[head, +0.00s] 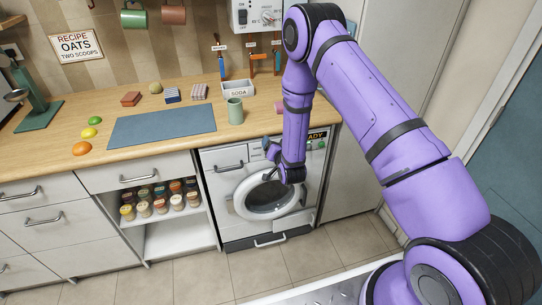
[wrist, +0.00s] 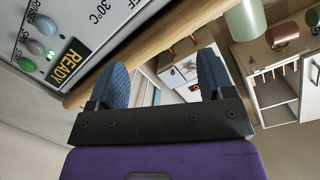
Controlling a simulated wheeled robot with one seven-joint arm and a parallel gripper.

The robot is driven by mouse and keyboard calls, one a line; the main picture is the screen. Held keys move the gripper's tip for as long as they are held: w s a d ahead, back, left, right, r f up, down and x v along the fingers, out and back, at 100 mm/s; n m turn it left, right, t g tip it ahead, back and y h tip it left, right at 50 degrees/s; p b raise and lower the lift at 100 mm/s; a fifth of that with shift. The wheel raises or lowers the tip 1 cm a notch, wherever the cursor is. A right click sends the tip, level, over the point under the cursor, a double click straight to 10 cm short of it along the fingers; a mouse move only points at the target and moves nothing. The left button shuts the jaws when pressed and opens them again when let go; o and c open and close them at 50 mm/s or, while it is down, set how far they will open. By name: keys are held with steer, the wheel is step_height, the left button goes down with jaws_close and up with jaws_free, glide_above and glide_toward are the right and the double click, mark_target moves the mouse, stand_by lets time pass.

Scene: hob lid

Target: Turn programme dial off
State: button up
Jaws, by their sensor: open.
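The washing machine (head: 228,158) stands under the counter, its control panel along the top partly hidden by my arm. Its READY display (head: 318,136) shows just right of my arm. In the wrist view, the READY display (wrist: 70,62), temperature text and several round buttons (wrist: 35,47) lie at the upper left. I cannot pick out the programme dial on the panel in either view.
The wooden counter (head: 65,145) holds a blue mat (head: 160,127), a green cup (head: 235,111) and a SODA box (head: 238,90). A white wall unit (head: 258,15) has a switch and dial. The floor in front is clear.

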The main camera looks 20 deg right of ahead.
steer(key=s+f+t, duration=0.2)
steer(key=s+f, duration=0.3)
steer(key=f, duration=0.5)
steer(key=shift+m, duration=0.3)
steer(key=w, duration=1)
steer(key=shift+w+r, duration=0.15)
steer(key=shift+r, duration=0.05)
steer(key=shift+c, duration=0.4)
steer(key=c, duration=0.8)
steer(key=shift+c, duration=0.2)
